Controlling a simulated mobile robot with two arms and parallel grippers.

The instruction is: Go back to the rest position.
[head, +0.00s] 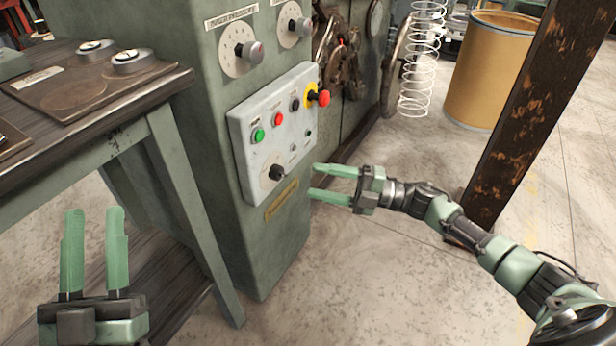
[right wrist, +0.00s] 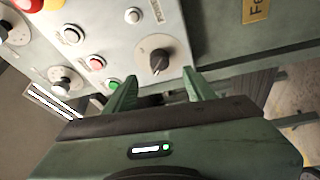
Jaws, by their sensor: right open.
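My right gripper (head: 332,183) is open and empty in the head view. It reaches in from the right, in front of the lower right side of the machine's control panel (head: 262,150). In the right wrist view its two green fingers (right wrist: 157,92) point toward the panel, apart, with the black rotary knob (right wrist: 159,62) showing just beyond and between them. I cannot tell whether they touch anything. My left gripper (head: 93,250) is at the lower left of the head view, fingers upright and apart, with nothing between them.
The green machine cabinet (head: 225,190) stands in the middle. A workbench (head: 150,95) is on the left. A rusty post (head: 535,105), a tan drum (head: 490,70) and a hanging wire coil (head: 420,60) are on the right. Concrete floor (head: 380,280) is clear below my right arm.

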